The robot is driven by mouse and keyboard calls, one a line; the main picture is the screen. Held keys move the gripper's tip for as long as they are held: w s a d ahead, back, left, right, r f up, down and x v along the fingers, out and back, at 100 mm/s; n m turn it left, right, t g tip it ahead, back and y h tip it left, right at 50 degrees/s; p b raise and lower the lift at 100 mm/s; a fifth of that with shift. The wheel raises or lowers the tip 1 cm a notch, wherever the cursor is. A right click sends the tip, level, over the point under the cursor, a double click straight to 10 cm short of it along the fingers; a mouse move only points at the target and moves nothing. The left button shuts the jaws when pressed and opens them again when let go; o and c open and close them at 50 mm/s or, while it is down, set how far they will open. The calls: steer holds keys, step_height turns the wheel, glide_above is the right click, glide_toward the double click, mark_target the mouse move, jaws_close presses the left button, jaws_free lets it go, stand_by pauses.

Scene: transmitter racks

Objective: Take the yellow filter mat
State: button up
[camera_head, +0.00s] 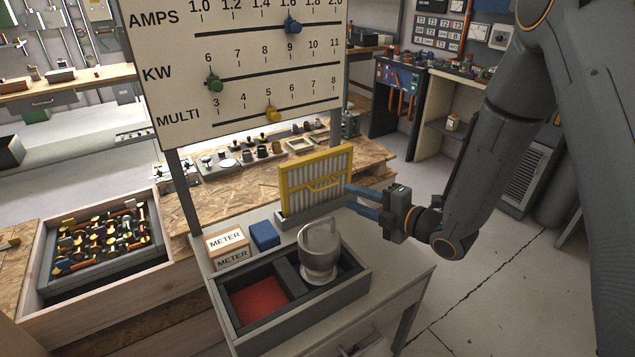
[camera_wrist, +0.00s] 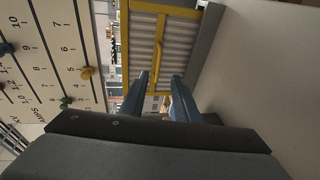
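The yellow filter mat (camera_head: 316,182) has a yellow frame, pale pleats and a yellow bar handle across its face. It stands upright in a grey holder (camera_head: 312,212) at the back of the small bench. In the wrist view the mat (camera_wrist: 140,50) fills the upper middle, its handle (camera_wrist: 159,38) running up and down the picture. My gripper (camera_head: 349,197) is to the right of the mat in the head view, its blue fingers pointing at it. In the wrist view my gripper (camera_wrist: 159,80) is open and empty, its fingertips apart and short of the handle.
A grey-white cup-like part (camera_head: 319,250) stands in a grey tray (camera_head: 300,322) with a red-floored compartment. METER boxes (camera_head: 228,246) and a blue block (camera_head: 264,236) sit left of the holder. A scale board (camera_head: 245,65) stands above the bench. Open floor lies right.

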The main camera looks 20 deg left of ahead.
steer(key=p+x, duration=0.3)
steer(key=x, duration=0.4)
steer(key=shift+a, duration=0.25)
steer(key=shift+r, duration=0.15)
jaws_close()
